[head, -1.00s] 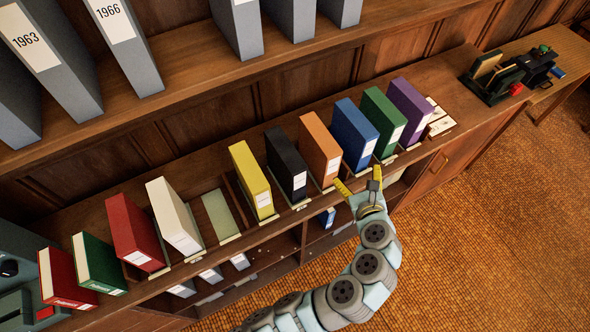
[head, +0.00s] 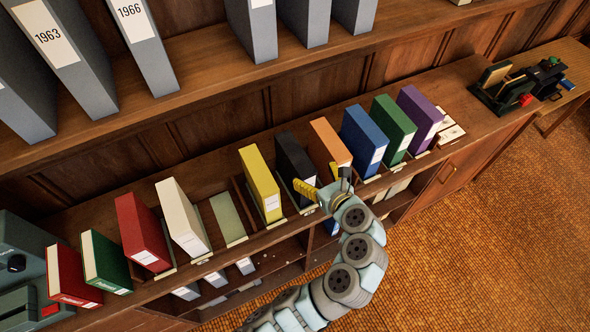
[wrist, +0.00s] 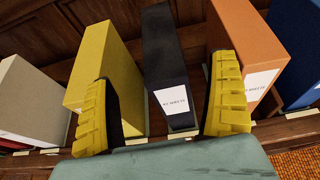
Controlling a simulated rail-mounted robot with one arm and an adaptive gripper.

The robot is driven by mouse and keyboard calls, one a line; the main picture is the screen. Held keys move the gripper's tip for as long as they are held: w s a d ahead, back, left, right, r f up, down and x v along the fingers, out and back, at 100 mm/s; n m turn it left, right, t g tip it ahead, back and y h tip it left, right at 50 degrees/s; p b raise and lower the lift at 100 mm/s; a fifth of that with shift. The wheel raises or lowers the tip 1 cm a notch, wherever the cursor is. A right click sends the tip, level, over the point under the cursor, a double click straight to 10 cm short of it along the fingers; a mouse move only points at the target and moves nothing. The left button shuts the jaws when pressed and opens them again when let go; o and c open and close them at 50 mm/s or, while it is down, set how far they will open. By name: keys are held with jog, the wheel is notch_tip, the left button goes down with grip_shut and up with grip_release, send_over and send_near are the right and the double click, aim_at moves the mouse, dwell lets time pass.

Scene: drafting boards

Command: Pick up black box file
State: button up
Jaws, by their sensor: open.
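The black box file (head: 293,157) stands upright on the shelf in the head view, between a yellow file and an orange file. Its lower front is partly behind my gripper (head: 323,184). In the wrist view the black box file (wrist: 165,60) shows between my two yellow fingertips, with its white label facing me. My gripper (wrist: 168,105) is open and empty, with one finger toward each side of the file. The fingers look to be in front of the file; I cannot tell the exact gap.
The yellow file (head: 260,182) is close on the left and the orange file (head: 328,143) close on the right. Blue, green and purple files stand further right. A flat green slot (head: 227,217) left of the yellow file is empty. Grey binders stand on the shelf above.

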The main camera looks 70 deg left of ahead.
aim_at(296, 153)
jog(key=p+x, duration=0.1)
jog(key=x, duration=0.4)
jog(key=shift+s+a+f, duration=0.1)
jog(key=shift+a+f, duration=0.1)
jog(key=shift+a, duration=0.05)
jog(key=shift+r+p+x, duration=0.2)
jog(key=shift+p+x, duration=0.15)
jog(key=shift+x, duration=0.9)
jog(key=shift+r+p+x, duration=0.2)
jog(key=shift+p+x, duration=0.1)
jog(key=shift+x, duration=0.9)
jog(key=shift+a+f, duration=0.25)
jog(key=shift+a, duration=0.3)
jog(key=c, duration=1.3)
jog(key=shift+r, duration=0.2)
jog(key=shift+c, duration=0.2)
